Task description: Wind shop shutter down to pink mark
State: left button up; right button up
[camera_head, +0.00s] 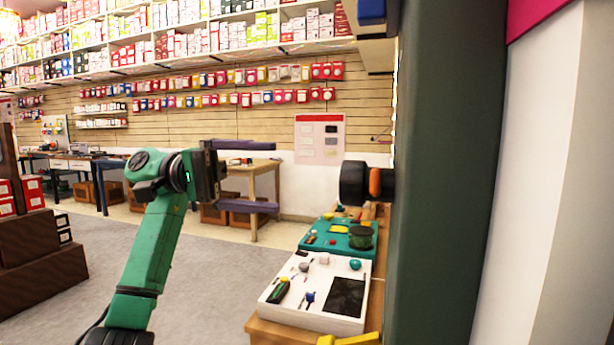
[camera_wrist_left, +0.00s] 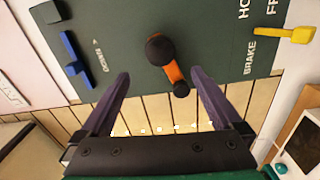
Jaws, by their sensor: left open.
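An orange crank arm (camera_wrist_left: 172,72) with a black knob (camera_wrist_left: 160,49) stands out from a dark green panel (camera_wrist_left: 215,25). In the head view the crank's black knob (camera_head: 353,183) shows on the panel's left side. My left gripper (camera_head: 276,176) is open and empty, with its purple fingers pointing at the knob and a gap between. In the left wrist view the open fingers (camera_wrist_left: 158,76) spread either side of the crank's lower end. My right gripper is out of view.
A yellow handle (camera_wrist_left: 297,34) and a blue handle (camera_wrist_left: 74,60) sit at opposite sides of the panel. A white tray (camera_head: 285,308) and a green tray (camera_head: 313,240) with small items lie below the crank. A pink patch (camera_head: 530,12) shows top right. Grey floor is clear.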

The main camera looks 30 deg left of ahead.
pick_arm(q)
jog(key=shift+v, duration=0.9)
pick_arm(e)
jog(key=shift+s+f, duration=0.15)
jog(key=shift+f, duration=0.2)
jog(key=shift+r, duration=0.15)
